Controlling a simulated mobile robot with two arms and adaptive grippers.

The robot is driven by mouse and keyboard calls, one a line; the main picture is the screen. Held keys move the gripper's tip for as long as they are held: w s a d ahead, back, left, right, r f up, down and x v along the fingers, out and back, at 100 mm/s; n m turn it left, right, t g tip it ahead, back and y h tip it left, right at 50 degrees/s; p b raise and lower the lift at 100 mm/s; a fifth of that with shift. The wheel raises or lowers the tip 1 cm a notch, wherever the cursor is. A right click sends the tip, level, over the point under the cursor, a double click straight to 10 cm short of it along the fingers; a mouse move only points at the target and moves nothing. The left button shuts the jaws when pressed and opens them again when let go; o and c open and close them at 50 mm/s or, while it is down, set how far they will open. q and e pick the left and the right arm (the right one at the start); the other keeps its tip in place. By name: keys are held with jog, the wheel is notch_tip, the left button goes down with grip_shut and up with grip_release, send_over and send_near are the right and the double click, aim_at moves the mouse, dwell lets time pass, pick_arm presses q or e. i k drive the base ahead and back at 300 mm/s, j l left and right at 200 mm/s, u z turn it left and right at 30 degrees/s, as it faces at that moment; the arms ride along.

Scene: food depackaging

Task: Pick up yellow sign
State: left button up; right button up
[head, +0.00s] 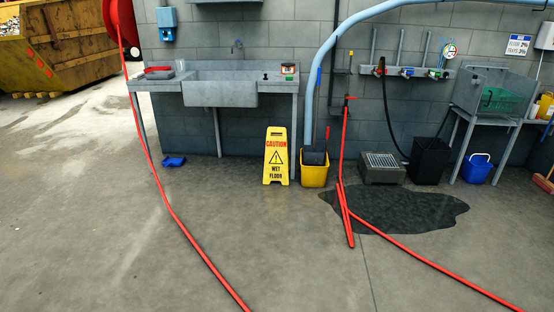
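The yellow sign (276,156) stands upright on the concrete floor, near the right end of the sink bench. It is an A-frame board with "CAUTION WET FLOOR" and a warning triangle on its front. Nothing covers its front face. Neither of my grippers shows in the head view.
A yellow mop bucket (314,175) stands just right of the sign. A grey sink (220,88) is behind it on the left. A red hose (180,222) crosses the left floor, and another (430,262) crosses the right. A dark puddle (420,207) lies right. Floor before the sign is clear.

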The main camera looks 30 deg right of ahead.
aim_at(276, 164)
jog(key=i+z, duration=0.2)
jog(key=i, duration=4.1)
